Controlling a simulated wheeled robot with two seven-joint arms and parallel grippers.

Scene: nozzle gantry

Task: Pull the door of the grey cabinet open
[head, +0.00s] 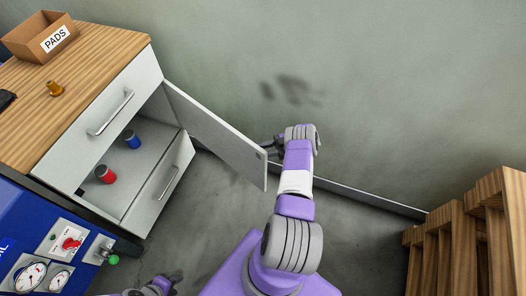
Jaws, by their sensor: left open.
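The grey cabinet (68,163) with a wooden top stands at the left. Its door (215,133) is swung wide open to the right, and the compartment behind it shows. The door's other face, on the wall side, is hidden, and no handle of the door shows. My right gripper (273,144) is at the door's free edge, on the wall side. Its fingers are partly behind the door, so its grip cannot be made out. My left gripper (174,280) is open and empty over the floor at the bottom edge, apart from the cabinet.
A red can (105,174) and a blue can (132,140) stand inside the cabinet. Above and below are closed drawers with bar handles. A box marked PADS (38,45) is on top. A blue gauge panel (35,225) is lower left, wooden pallets (485,225) right. The wall is close behind.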

